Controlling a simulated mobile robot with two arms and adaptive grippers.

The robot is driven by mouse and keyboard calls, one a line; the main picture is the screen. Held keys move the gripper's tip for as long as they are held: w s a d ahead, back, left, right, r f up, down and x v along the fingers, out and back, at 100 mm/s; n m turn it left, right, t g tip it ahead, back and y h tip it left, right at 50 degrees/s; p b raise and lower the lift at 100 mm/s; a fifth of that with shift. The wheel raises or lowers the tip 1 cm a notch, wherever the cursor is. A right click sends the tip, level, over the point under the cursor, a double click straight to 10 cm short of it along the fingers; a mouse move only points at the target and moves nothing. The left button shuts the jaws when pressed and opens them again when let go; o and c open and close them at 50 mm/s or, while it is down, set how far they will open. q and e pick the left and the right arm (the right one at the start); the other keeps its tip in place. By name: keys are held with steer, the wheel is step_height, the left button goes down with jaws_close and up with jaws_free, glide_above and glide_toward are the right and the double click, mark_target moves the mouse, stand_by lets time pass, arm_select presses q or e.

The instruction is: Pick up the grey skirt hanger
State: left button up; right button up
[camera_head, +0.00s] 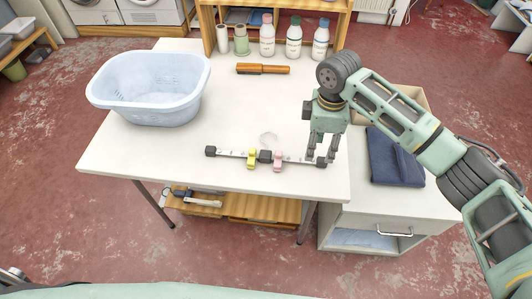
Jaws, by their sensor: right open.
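The grey skirt hanger (230,153) lies flat across the front part of the white table. It is a light grey bar with dark ends, a dark block in the middle and a yellow clip (251,158) and a pink clip (278,160) beside the block. A faint, pale hook shows behind the block. My right gripper (321,158) is open and points down at the hanger's right end. Its fingers partly cover that end; I cannot tell whether they touch it. My left gripper is not in view.
A pale blue basin (152,88) stands at the table's left. A wooden brush (263,69) lies near the back, before several bottles (267,38). Folded dark blue cloth (394,158) lies on the cabinet at right. The table's middle is clear.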

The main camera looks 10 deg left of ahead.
mark_target(318, 159)
steer(key=f, duration=0.6)
steer(key=shift+d+f, duration=0.2)
steer(key=shift+d, duration=0.05)
steer(key=shift+c, duration=0.3)
jaws_close()
